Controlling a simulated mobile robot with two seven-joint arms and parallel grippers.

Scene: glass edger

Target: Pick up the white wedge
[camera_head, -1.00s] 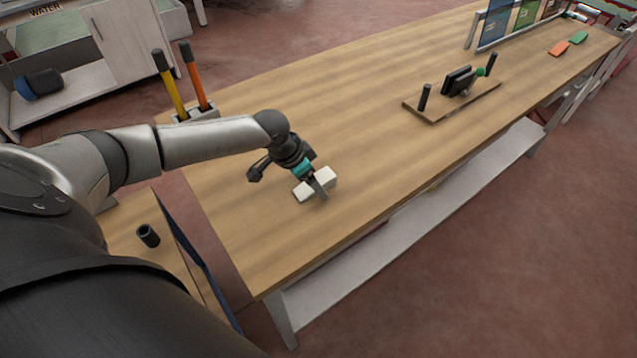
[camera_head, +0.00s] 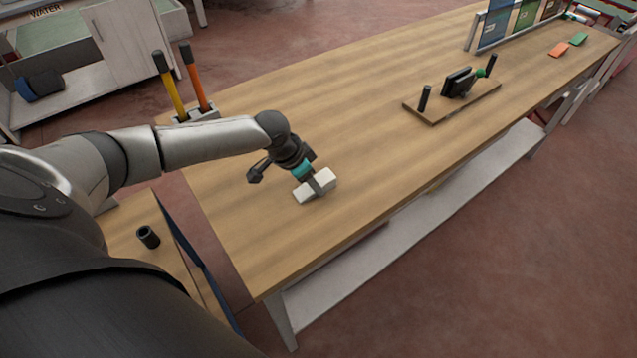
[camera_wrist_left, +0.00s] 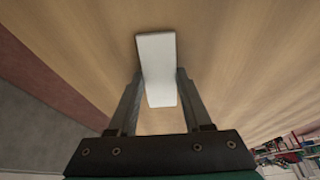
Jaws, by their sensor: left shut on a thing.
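The white wedge (camera_head: 326,181) is at the front left part of the long wooden table (camera_head: 330,120). My left gripper (camera_head: 318,187) comes down on it from the left, with a finger across its middle. In the left wrist view the wedge (camera_wrist_left: 157,60) lies between the two fingers of my left gripper (camera_wrist_left: 160,88), which are shut on its sides. Its far end sticks out past the fingertips. Whether the wedge touches the tabletop or is just above it, I cannot tell. My right gripper is not in view.
A holder with yellow and orange handled tools (camera_head: 184,85) stands at the table's left back edge. A wooden board with black posts (camera_head: 452,102) sits farther right. Orange and green pieces (camera_head: 568,45) lie at the far end. The table between is clear.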

